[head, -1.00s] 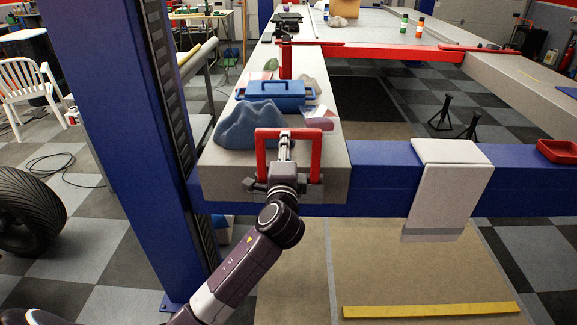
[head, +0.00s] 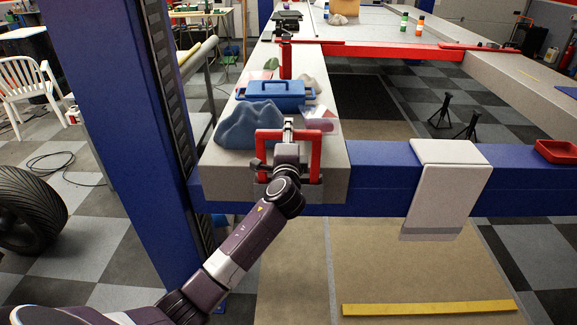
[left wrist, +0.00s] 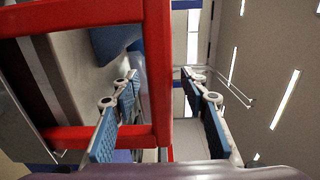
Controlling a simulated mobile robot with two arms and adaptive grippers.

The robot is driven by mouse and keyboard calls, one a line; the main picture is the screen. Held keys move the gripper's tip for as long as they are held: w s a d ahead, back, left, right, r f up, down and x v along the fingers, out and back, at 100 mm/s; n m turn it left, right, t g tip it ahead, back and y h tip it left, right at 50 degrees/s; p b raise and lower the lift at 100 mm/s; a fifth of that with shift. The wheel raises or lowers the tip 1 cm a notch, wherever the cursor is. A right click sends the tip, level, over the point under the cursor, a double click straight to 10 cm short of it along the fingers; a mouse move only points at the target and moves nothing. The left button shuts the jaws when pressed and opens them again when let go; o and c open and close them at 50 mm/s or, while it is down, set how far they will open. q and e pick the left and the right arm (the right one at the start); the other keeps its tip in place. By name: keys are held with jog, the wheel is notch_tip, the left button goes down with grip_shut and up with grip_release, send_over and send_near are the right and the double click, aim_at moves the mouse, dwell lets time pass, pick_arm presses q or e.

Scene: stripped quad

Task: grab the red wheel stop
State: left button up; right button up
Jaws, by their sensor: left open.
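The red wheel stop (head: 316,155) is a square red frame standing upright at the near end of the grey runway. In the left wrist view its long top bar (left wrist: 157,40) runs up and down the picture, with a side bar joining it. My left gripper (head: 288,124) is at the top bar of the stop. In the left wrist view the blue-padded fingers of the left gripper (left wrist: 160,85) are open, one on each side of the bar. I cannot tell whether either pad touches it. My right gripper is not in view.
A blue-grey lumpy block (head: 250,127) and a blue toolbox (head: 275,93) lie on the runway (head: 225,172) just beyond the stop. A blue post (head: 125,120) rises to the left. A white flap (head: 447,180) hangs over the blue crossbeam to the right.

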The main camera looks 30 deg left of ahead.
pick_arm(q)
grip_shut()
dwell(0.3)
jog(key=shift+r, duration=0.15)
